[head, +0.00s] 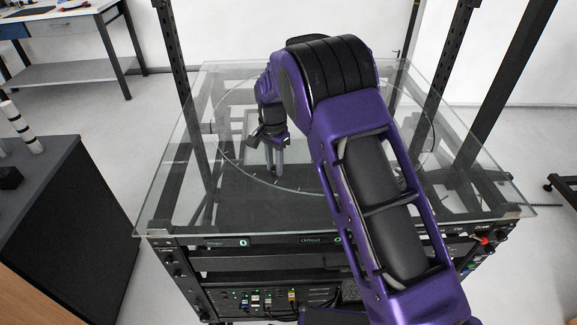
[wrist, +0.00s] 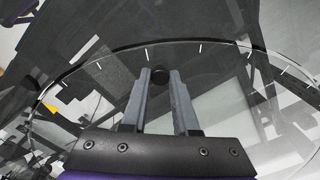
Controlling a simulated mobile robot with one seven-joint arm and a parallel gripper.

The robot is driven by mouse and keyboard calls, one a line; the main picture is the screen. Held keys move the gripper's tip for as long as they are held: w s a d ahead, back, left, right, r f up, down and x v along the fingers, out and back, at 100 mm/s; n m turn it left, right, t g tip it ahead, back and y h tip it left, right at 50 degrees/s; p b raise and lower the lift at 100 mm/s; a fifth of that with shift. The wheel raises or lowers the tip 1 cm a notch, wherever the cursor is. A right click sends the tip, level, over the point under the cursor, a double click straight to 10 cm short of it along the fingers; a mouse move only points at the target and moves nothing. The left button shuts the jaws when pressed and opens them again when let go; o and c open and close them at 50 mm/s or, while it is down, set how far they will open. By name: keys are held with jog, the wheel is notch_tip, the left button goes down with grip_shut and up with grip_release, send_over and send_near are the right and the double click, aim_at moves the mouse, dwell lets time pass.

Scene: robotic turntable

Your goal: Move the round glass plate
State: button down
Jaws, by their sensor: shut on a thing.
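The round glass plate (head: 240,160) is clear, with a thin rim and short pale ticks. It lies level with the square glass top in the head view. Its curved edge and white ticks cross the wrist view (wrist: 108,85). My gripper (head: 275,172) points down over the plate's left front part, inside its rim. In the wrist view my gripper (wrist: 159,77) has its two grey fingers close around a small black knob (wrist: 159,75), which appears to sit on the plate. My arm hides the plate's right part in the head view.
The square glass top (head: 180,205) rests on a black rack (head: 215,262) with lit electronics. Dark upright posts (head: 185,90) rise around it. A dark cabinet (head: 60,215) stands at left, and a workbench (head: 75,70) is at back left.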

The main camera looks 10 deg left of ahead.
jog(key=shift+w+a+m, duration=0.2)
jog(key=shift+a, duration=0.35)
jog(key=shift+w+a+m, duration=0.2)
jog(key=shift+a, duration=0.3)
jog(key=c, duration=0.7)
grip_release()
notch_tip(320, 180, up, 18)
jog(key=shift+f+p, duration=0.25)
jog(key=shift+p, duration=0.4)
